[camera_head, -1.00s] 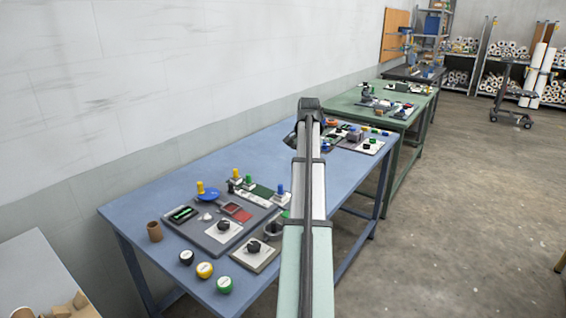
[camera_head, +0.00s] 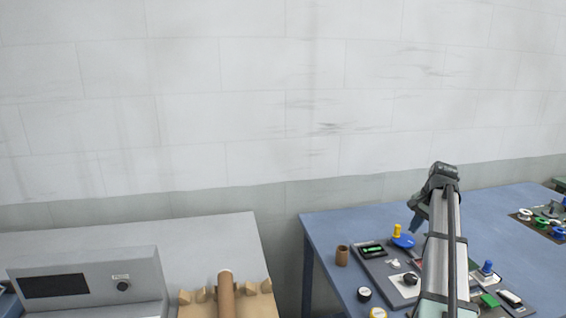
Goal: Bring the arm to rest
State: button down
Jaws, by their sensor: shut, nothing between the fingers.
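My arm reaches up from the bottom right of the head view over a blue table (camera_head: 350,222). At its bent end, my gripper (camera_head: 417,216) hangs to the left of the arm, above the table. It is shut and empty, and it is small and partly hidden by the arm. It looks apart from the yellow peg and blue dish behind it.
The blue table holds a brown cup (camera_head: 342,256), a yellow peg (camera_head: 397,230), a blue dish (camera_head: 403,241), a black puck (camera_head: 364,294) and a grey panel. A grey table (camera_head: 220,228) at left bears a control box (camera_head: 90,282) and a cardboard roll (camera_head: 226,296).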

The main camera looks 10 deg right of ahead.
jog(key=w+a+f+n+y, duration=0.1)
jog(key=w+a+f+n, duration=0.2)
jog(key=a, duration=0.8)
jog(key=w+a+f+n+y, duration=0.15)
jog(key=w+a, duration=0.35)
jog(key=a, duration=0.6)
jog(key=w+a+f+n, duration=0.1)
jog(key=w+a+f, duration=0.25)
jog(key=a, duration=0.75)
jog(key=s+a+f+n+g, duration=0.1)
jog(key=s+a+f+g, duration=0.15)
jog(key=s+f, duration=0.7)
jog(key=s+a+f+n+g+h, duration=0.1)
jog(key=s+a+f, duration=0.3)
jog(key=f, duration=1.1)
jog(key=s+a+f+n+g, duration=0.1)
jog(key=s+a+f, duration=0.1)
jog(key=s+f, duration=0.8)
jog(key=s+f+n+g+h, duration=0.1)
jog(key=s+f, duration=0.4)
jog(key=s, duration=0.5)
jog(key=s+f+n+g, duration=0.1)
jog(key=s+f+g, duration=0.1)
jog(key=s+f, duration=0.4)
jog(key=s+a+f+n+g+h, duration=0.1)
jog(key=s+f, duration=0.4)
jog(key=s, duration=1)
jog(key=shift+f+n+g+h, duration=0.35)
jog(key=shift+n+g, duration=0.2)
